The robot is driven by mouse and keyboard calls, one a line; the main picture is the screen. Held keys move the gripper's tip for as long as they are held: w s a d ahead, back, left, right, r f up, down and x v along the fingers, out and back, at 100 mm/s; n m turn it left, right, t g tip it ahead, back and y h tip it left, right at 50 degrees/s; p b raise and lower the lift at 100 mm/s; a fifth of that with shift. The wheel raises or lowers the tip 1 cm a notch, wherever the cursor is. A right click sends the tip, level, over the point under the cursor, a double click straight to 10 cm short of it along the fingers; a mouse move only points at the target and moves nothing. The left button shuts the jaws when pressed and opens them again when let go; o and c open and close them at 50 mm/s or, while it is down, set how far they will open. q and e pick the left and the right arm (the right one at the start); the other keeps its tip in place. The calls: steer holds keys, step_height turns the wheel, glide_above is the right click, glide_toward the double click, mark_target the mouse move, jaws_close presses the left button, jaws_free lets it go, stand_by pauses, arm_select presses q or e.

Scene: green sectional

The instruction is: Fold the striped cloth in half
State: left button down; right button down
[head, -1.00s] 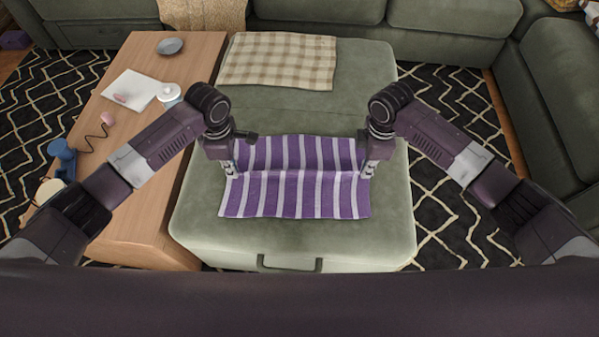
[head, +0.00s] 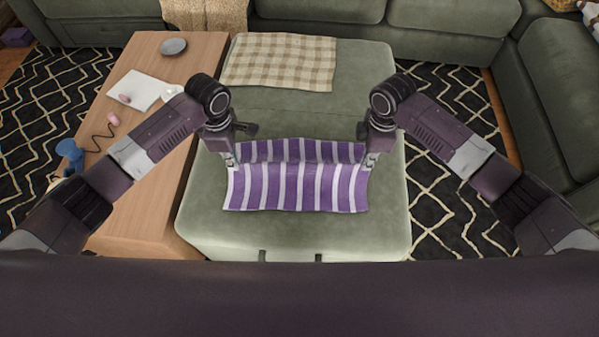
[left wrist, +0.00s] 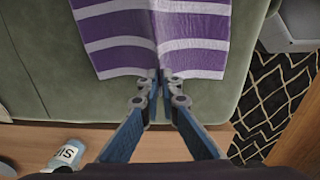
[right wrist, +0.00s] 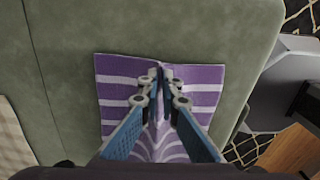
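The striped cloth (head: 297,188), purple with white stripes, lies on the green ottoman (head: 300,235). A raised crease runs across it from left to right between my grippers; the part beyond the crease looks darker and narrower. My left gripper (head: 231,162) is shut on the cloth at its left edge, and its fingertips pinch the crease in the left wrist view (left wrist: 160,76). My right gripper (head: 370,160) is shut on the right edge at the same crease, which bunches between the fingers in the right wrist view (right wrist: 161,74). The cloth's underside is hidden.
A beige checked cloth (head: 280,60) lies at the ottoman's far end. A wooden table (head: 165,215) stands along the left side, with a grey dish (head: 173,46), white paper (head: 138,92) and small items. Bare ottoman surrounds the striped cloth.

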step_height(320, 180, up, 14)
steer(key=p, duration=1.3)
steer(key=shift+w+a+p, duration=0.25)
steer(key=shift+a+p, duration=0.1)
steer(key=shift+p, duration=0.05)
steer(key=shift+w, duration=0.1)
